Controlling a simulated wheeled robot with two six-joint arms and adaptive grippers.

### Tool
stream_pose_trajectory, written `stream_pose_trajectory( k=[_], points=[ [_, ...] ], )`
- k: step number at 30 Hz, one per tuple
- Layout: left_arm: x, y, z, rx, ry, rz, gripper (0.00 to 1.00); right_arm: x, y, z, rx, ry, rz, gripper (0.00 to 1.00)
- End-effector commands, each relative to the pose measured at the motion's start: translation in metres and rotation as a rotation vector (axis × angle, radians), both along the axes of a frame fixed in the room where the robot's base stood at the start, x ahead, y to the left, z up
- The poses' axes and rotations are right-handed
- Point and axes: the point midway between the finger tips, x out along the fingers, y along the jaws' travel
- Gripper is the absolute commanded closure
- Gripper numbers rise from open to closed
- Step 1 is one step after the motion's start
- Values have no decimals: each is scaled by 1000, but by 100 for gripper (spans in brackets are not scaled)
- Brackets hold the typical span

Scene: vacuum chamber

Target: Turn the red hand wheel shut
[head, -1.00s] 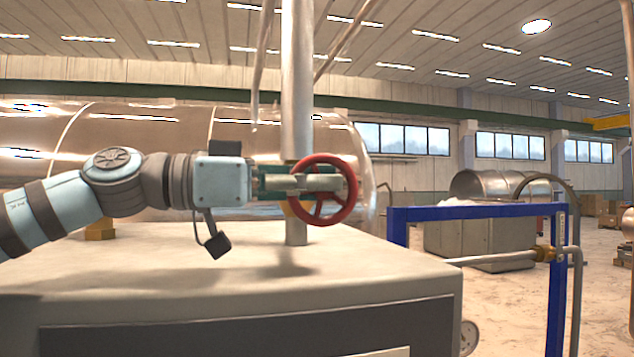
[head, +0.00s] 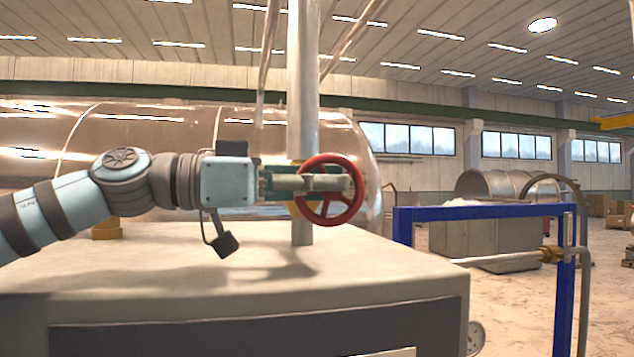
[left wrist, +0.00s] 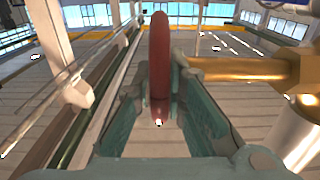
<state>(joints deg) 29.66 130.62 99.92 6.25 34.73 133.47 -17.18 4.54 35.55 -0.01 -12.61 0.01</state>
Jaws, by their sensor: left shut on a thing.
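The red hand wheel (head: 332,220) stands upright in front of a vertical metal pipe (head: 302,100) in the head view. My left gripper (head: 343,183) comes in from the left and is shut on the wheel. In the left wrist view the wheel's rim (left wrist: 160,60) shows edge-on between the two fingers of the left gripper (left wrist: 165,95). A brass valve body (left wrist: 245,70) sits to the right of the rim there. The fingers hide the wheel's middle in the head view. My right gripper is not in view.
A pale cabinet (head: 200,290) lies below my left arm. A large shiny cylindrical chamber (head: 150,150) is behind it. A blue frame (head: 480,211) with a pipe stands at the right. Open floor (head: 605,280) lies beyond it.

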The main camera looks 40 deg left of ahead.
Motion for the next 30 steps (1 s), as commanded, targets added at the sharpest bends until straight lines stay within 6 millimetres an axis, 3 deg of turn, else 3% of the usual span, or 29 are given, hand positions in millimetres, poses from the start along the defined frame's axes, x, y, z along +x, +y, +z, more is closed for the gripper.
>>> stream_pose_trajectory(
  k=[13,14,17,30],
  points=[
    [0,2,3,-5,-6,6,100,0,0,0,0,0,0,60],
    [0,2,3,-5,-6,6,84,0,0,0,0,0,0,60],
    [0,1,2,-5,-5,5,68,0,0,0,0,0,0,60],
    [0,3,2,-2,-3,-10,68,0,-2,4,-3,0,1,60]
  ],
)
